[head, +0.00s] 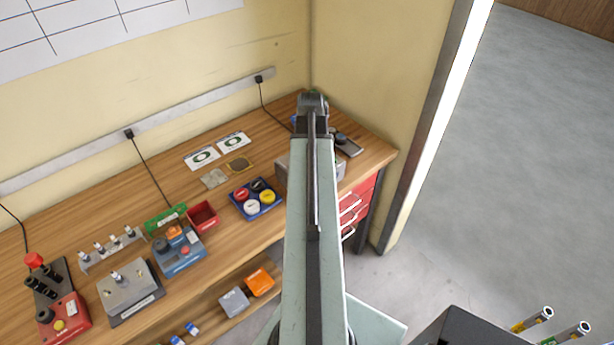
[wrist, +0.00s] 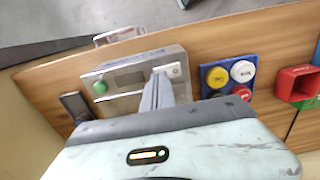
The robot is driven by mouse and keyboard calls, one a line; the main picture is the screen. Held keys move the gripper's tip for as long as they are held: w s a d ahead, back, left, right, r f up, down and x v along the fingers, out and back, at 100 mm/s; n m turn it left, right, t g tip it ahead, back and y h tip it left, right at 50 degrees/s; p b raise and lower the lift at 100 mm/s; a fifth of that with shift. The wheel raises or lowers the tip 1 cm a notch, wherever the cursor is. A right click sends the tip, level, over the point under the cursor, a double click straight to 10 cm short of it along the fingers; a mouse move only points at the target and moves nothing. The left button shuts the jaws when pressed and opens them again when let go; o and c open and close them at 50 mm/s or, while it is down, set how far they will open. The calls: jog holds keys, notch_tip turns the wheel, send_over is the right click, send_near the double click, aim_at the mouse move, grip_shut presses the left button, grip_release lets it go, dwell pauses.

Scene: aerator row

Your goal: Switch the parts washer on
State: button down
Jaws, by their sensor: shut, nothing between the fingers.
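In the wrist view a metal box (wrist: 125,77) sits on the wooden bench, with a green round button (wrist: 100,87) at its left, a dark display and a pale switch plate (wrist: 174,70) at its right. I take it to be the parts washer; its lettering is too blurred to read. My gripper (wrist: 159,80) is shut and empty, its fingertips over the box's right part, beside the switch plate. I cannot tell whether they touch. In the head view my arm hides most of the box (head: 281,171) and the fingers.
A blue tray (head: 244,209) of coloured round caps stands beside the box, with a red bin (head: 202,217) farther left. A dark device (head: 347,145) lies on the box's other side. Red drawers (head: 361,197) are under the bench. Open floor (head: 530,150) lies at the right.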

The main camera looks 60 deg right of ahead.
jog(key=shift+f+b, duration=0.9)
jog(key=shift+f, duration=0.05)
dwell(0.7)
jog(key=shift+r, duration=0.15)
notch_tip(320, 180, up, 7)
jog(key=p, duration=0.7)
